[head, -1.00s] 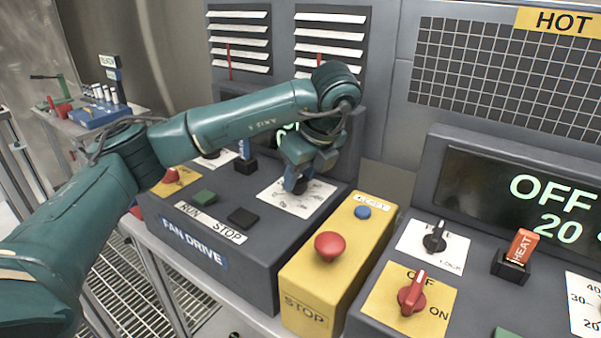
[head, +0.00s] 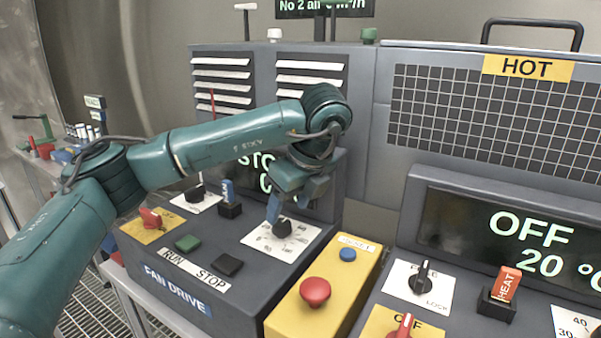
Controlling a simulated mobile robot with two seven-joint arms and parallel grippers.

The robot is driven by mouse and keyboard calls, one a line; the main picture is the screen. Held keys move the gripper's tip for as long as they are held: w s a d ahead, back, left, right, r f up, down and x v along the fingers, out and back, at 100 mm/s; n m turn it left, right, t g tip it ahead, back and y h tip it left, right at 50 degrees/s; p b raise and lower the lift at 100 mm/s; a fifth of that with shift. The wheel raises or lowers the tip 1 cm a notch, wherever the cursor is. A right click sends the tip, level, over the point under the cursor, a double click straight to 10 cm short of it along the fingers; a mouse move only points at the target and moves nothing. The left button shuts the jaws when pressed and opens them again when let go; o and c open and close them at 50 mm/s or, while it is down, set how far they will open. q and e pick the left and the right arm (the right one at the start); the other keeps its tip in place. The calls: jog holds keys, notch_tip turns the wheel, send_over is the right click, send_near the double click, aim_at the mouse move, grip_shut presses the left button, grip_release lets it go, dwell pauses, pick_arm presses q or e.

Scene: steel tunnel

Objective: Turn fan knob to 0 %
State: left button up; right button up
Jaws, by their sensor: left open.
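The fan knob (head: 282,228) is a small black dial on a white scale plate (head: 262,243), on the sloped top of the grey fan drive box (head: 240,282). My left gripper (head: 285,212) points down from above at the knob. It is open, with one blue finger just left of the knob. The other finger is partly hidden, and I cannot tell whether either touches the knob. The scale figures are too small to read. The fan display (head: 262,172) is partly covered by my arm; "STO" shows on it. My right gripper is not in view.
Near the knob are a black button (head: 227,264), a green button (head: 188,243), a blue key-like tag (head: 228,195) and a red switch (head: 151,217). A yellow stop box with a red button (head: 315,291) stands close right. The heater panel (head: 455,265) is farther right.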

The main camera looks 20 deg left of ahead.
pick_arm(q)
jog(key=v, duration=0.9)
jog(key=shift+s, duration=0.1)
